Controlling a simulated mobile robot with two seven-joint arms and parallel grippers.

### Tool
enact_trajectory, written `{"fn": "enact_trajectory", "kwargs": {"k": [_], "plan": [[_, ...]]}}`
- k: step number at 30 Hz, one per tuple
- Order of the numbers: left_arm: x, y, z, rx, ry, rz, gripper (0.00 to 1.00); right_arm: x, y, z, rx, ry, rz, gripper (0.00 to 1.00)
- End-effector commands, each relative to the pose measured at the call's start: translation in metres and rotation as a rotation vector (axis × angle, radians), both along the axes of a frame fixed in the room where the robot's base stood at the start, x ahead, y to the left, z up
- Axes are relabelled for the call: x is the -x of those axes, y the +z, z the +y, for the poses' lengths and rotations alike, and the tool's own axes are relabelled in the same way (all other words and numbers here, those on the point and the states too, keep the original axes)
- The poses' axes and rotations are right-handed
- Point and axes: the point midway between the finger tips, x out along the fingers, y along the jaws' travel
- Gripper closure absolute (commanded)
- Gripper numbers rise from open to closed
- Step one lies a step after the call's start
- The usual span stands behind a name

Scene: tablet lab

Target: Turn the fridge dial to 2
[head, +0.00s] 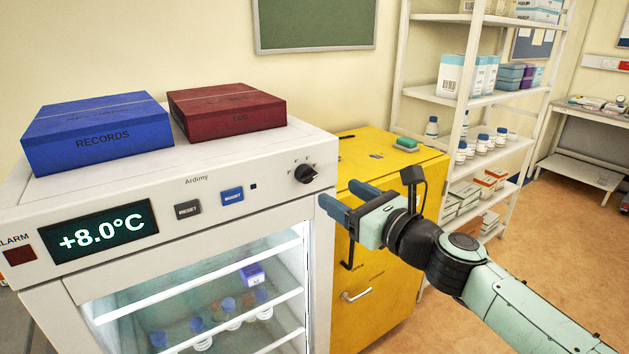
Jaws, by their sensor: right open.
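The fridge (105,186) is white and stands at the left, with a glass front. Its black round dial (306,174) sits at the right end of the top panel, with small marks around it that are too small to read. The display (98,232) reads +8.0°C. My right gripper (341,204) comes in from the right, its two dark blue fingers apart and empty. In the picture it is just right of and below the dial, beside the fridge's right edge, not touching the dial. My left gripper is not in view.
A blue RECORDS box (96,131) and a dark red LOG box (227,110) lie on the fridge. RESET (187,209) and blue (232,196) buttons sit left of the dial. A yellow cabinet (378,290) stands behind my gripper. White shelves (470,99) stand beyond.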

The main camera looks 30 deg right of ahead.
Motion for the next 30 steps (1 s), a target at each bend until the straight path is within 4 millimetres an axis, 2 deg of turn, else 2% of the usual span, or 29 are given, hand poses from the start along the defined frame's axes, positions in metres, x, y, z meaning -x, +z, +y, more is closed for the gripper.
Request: {"fn": "enact_trajectory", "kwargs": {"k": [1, 6, 12, 18, 25, 26, 30], "plan": [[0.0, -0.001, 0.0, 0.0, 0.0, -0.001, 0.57, -0.014, -0.002, 0.003, 0.0, 0.003, 0.003, 0.36], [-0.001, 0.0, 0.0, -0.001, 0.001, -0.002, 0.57, -0.049, -0.001, 0.008, 0.001, 0.001, 0.003, 0.36], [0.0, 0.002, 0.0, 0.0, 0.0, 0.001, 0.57, -0.077, 0.0, 0.011, 0.001, 0.0, 0.002, 0.36], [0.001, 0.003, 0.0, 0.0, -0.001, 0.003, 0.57, -0.087, -0.001, 0.012, 0.001, -0.001, 0.002, 0.36], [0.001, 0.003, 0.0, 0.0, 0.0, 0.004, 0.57, -0.088, -0.001, 0.012, 0.002, -0.001, 0.002, 0.36], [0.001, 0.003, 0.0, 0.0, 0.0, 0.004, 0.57, -0.088, -0.001, 0.012, 0.002, -0.001, 0.002, 0.4], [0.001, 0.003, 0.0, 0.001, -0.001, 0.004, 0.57, -0.087, -0.001, 0.012, 0.002, -0.001, 0.002, 0.85]]}}
